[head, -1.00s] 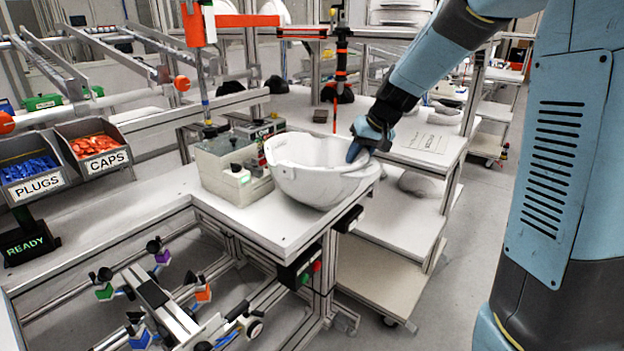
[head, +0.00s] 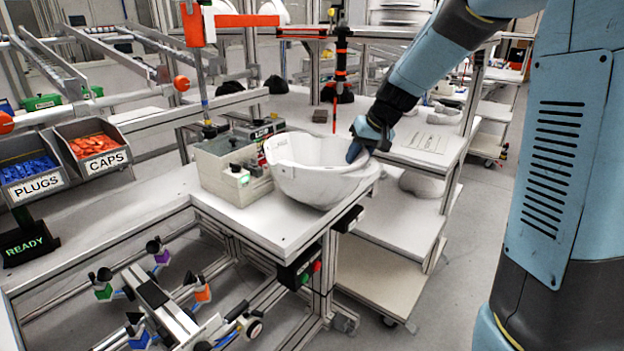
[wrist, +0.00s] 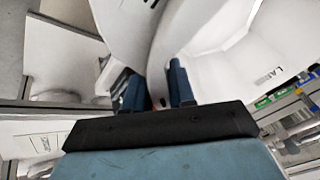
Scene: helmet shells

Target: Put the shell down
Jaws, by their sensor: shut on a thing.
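The white helmet shell (head: 312,180) is bowl-shaped with its open side up, at the right front corner of the white workbench (head: 262,222). My gripper (head: 356,150) is shut on the shell's right rim. In the wrist view the two blue fingers of my gripper (wrist: 158,92) stand on either side of the rim of the shell (wrist: 172,40). The shell's underside is very close to the bench top; I cannot tell if it touches.
A grey-green box with a black knob (head: 230,172) stands just left of the shell. Bins of blue plugs (head: 30,170) and red caps (head: 95,145) are at the far left. A white shelved cart (head: 425,150) is right of the bench. Bench room is clear in front of the shell.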

